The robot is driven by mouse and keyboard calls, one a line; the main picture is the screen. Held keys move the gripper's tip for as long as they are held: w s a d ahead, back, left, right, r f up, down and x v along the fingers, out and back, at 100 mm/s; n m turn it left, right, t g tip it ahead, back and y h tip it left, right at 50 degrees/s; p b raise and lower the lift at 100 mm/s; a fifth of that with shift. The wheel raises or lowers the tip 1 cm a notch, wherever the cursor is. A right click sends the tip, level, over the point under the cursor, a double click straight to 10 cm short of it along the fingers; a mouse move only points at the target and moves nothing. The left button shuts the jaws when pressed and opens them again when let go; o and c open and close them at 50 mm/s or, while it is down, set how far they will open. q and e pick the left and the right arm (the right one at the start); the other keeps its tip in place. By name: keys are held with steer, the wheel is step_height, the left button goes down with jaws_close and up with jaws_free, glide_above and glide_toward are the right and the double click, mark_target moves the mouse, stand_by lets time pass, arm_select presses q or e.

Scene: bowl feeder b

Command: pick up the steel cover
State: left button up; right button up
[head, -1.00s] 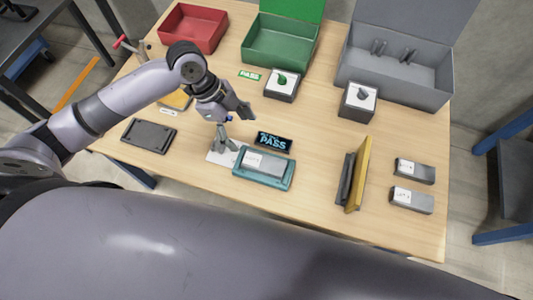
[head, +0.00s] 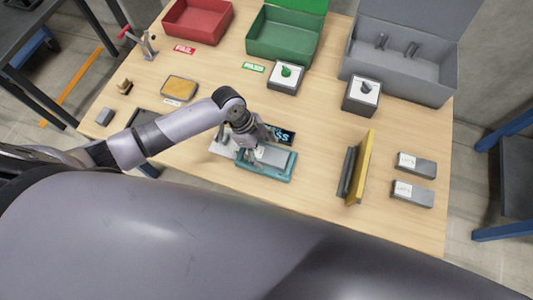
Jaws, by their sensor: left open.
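A grey plate with a white label, which looks like the steel cover (head: 273,157), lies in the teal fixture (head: 283,178) at the front middle of the table. My left gripper (head: 252,151) is open, pointing down over the left part of this plate. The gripper hides that end of the plate, and I cannot tell whether the fingers touch it. My right gripper is not in view.
A dark display (head: 282,135), partly hidden, stands just behind the fixture. A grey and a yellow plate (head: 360,168) stand upright to the right, near two grey labelled blocks (head: 415,165). Red (head: 197,24), green (head: 283,38) and grey (head: 398,72) bins line the back.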

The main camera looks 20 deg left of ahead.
arm_select(q)
steer(key=shift+d+f, duration=0.2)
steer(key=shift+f, duration=0.25)
steer(key=c, duration=1.5)
steer(key=shift+r, duration=0.15)
